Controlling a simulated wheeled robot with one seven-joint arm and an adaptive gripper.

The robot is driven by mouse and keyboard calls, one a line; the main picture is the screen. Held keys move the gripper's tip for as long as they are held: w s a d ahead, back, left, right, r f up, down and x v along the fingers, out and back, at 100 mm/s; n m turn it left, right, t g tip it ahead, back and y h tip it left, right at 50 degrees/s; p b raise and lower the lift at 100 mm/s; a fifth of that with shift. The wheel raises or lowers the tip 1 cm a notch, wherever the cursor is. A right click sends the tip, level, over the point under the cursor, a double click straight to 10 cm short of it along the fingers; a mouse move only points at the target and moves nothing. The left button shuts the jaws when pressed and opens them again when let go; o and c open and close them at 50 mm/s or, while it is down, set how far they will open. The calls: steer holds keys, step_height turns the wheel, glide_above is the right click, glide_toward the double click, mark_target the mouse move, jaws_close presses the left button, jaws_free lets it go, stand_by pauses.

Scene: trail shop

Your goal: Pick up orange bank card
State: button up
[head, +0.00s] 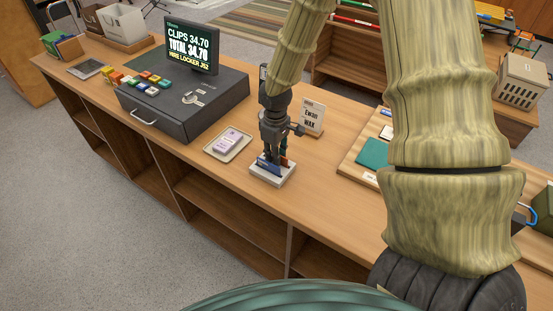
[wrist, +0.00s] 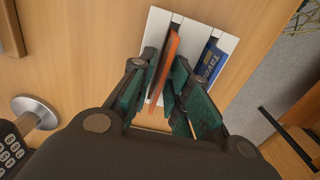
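The orange bank card (wrist: 170,57) stands upright in a slot of a white card holder (wrist: 154,27) on the counter. A blue card (wrist: 211,60) stands in another slot to its right in the wrist view. My gripper (wrist: 160,88) is down at the holder, with its teal-padded fingers partly closed, one on each side of the orange card. Whether both pads touch the card is not clear. In the head view my gripper (head: 273,147) points down over the holder (head: 272,176); the orange card (head: 284,161) is mostly hidden behind the fingers.
A tray with a lilac item (head: 228,144) lies left of the holder. The cash register (head: 185,100) with its screen is further left. A sign reading "Ewan WAX" (head: 312,117) stands close behind my gripper. A wooden board with a teal item (head: 374,153) lies to the right.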

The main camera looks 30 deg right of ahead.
jaws_close()
steer(key=shift+r, duration=0.15)
step_height(320, 180, up, 10)
steer(key=shift+f+b, duration=0.25)
steer(key=shift+b, duration=0.95)
steer(key=shift+r+p, duration=2.3)
steer(key=shift+r, duration=0.3)
steer(key=shift+f, duration=0.1)
